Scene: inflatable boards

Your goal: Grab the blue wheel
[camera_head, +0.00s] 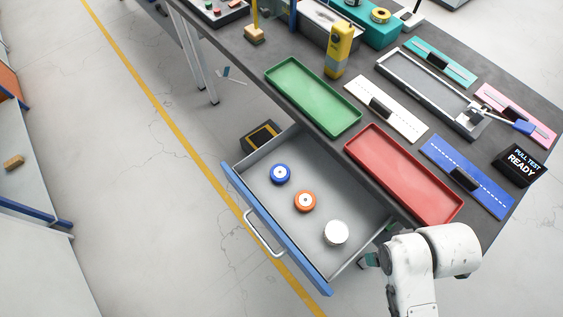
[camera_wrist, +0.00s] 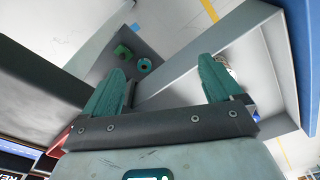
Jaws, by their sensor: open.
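The blue wheel (camera_head: 280,174) has a pale centre and lies flat in the open grey drawer (camera_head: 267,212), toward its left end. An orange wheel (camera_head: 305,201) and a white round piece (camera_head: 336,232) lie to its right in the drawer. My gripper (camera_wrist: 160,82) is open, its two teal fingers apart with nothing held between them. In the head view my gripper (camera_head: 370,259) is partly hidden by my arm, beside the drawer's right end and away from the blue wheel. In the wrist view I cannot make out the blue wheel clearly.
The drawer has a blue front (camera_head: 272,226) with a handle. Above it, the workbench holds a red tray (camera_head: 403,174), a green tray (camera_head: 311,98), a blue board (camera_head: 467,176) and a yellow device (camera_head: 339,50). The floor left of the drawer is mostly free.

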